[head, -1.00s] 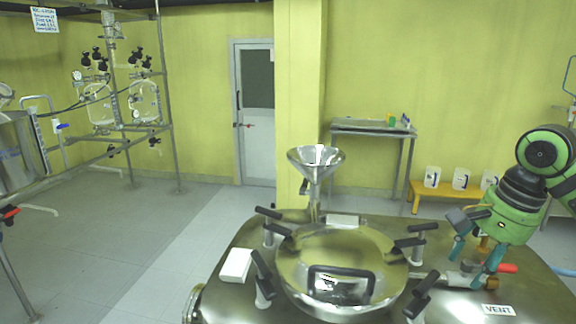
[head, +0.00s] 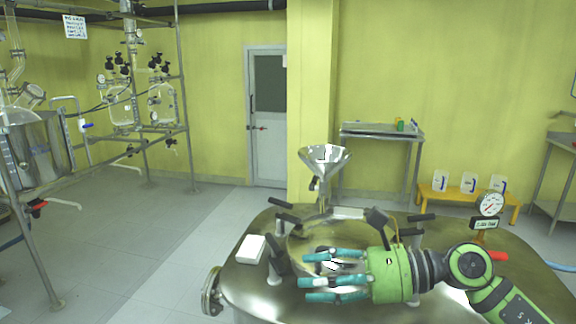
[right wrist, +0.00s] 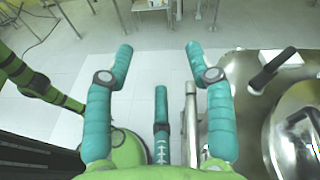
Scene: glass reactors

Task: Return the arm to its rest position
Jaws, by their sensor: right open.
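My right arm comes in from the right in the head view. Its green and teal right gripper (head: 306,272) points left above the round lid of the steel vessel (head: 460,240). The teal fingers are spread and hold nothing; they hide much of the lid and its handle. In the right wrist view the fingers of the right gripper (right wrist: 160,50) stand wide apart with grey floor beyond them. The lid (right wrist: 305,130) lies at the right edge there, beside the fingers. I cannot see my left gripper in the head view.
A steel funnel (head: 325,160) stands behind the lid. A pressure gauge (head: 490,204) and a red valve handle (head: 497,256) are near the right arm. A white block (head: 251,249) lies on the vessel's left. The floor (head: 150,245) to the left is open.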

